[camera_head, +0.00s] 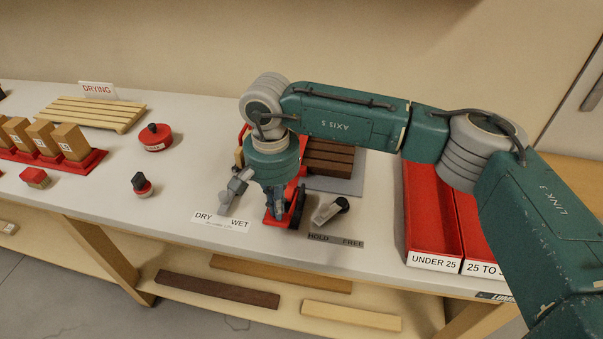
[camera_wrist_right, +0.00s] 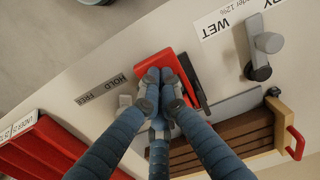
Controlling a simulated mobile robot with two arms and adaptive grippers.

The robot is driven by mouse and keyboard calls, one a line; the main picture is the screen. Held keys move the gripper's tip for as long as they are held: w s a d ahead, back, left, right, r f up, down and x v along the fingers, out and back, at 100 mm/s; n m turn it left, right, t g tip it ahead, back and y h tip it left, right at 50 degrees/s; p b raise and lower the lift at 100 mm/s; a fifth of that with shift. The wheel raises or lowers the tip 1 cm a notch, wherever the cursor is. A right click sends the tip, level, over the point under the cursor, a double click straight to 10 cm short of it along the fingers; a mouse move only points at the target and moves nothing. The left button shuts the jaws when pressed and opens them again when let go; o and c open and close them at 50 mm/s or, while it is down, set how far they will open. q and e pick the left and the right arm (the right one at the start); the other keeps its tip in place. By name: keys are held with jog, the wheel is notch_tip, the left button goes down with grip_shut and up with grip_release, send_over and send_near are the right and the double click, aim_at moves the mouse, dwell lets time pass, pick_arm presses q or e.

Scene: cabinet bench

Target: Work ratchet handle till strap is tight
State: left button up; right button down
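The red ratchet handle (camera_head: 272,218) sits at the bench's front, partly hidden by my right gripper (camera_head: 275,203). In the right wrist view the handle (camera_wrist_right: 165,64) is a red block with a dark part along one side. My right gripper (camera_wrist_right: 161,95) has its blue-grey fingers bunched closely over it, the tips at or on the red surface. I cannot tell if they clamp it. A stack of dark brown boards (camera_head: 330,158) lies behind, also in the right wrist view (camera_wrist_right: 225,140). I cannot make out the strap. My left gripper is out of view.
A grey lever (camera_head: 234,190) stands by the DRY/WET label, left of the gripper. A small grey lever (camera_head: 328,211) stands by the HOLD/FREE label at right. Red bins (camera_head: 432,257) are farther right.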

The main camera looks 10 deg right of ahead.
notch_tip(320, 180, down, 2)
jog(key=shift+s+f+b, duration=0.15)
jog(key=shift+b, duration=0.7)
jog(key=shift+r+p, duration=0.35)
jog(key=shift+r, duration=0.25)
jog(key=r, duration=0.2)
jog(key=r+p, duration=0.1)
jog(key=r, duration=0.1)
jog(key=w+r+p, duration=0.1)
jog(key=r, duration=0.1)
jog(key=shift+d+r, duration=0.1)
jog(key=shift+r, duration=0.1)
jog(key=shift+f, duration=0.2)
jog(key=f+b, duration=0.4)
jog(key=s+f+b, duration=0.1)
jog(key=f+b, duration=0.1)
jog(key=f, duration=0.1)
jog(key=shift+w+r+p, duration=0.15)
jog(key=shift+r+p, duration=0.35)
jog(key=shift+r, duration=0.75)
jog(key=shift+w+r+p, duration=0.2)
jog(key=shift+r+p, duration=0.3)
jog(key=shift+r, duration=0.75)
jog(key=shift+w+r+p, duration=0.15)
jog(key=shift+r+p, duration=0.35)
jog(key=shift+r, duration=0.75)
jog(key=shift+f, duration=0.15)
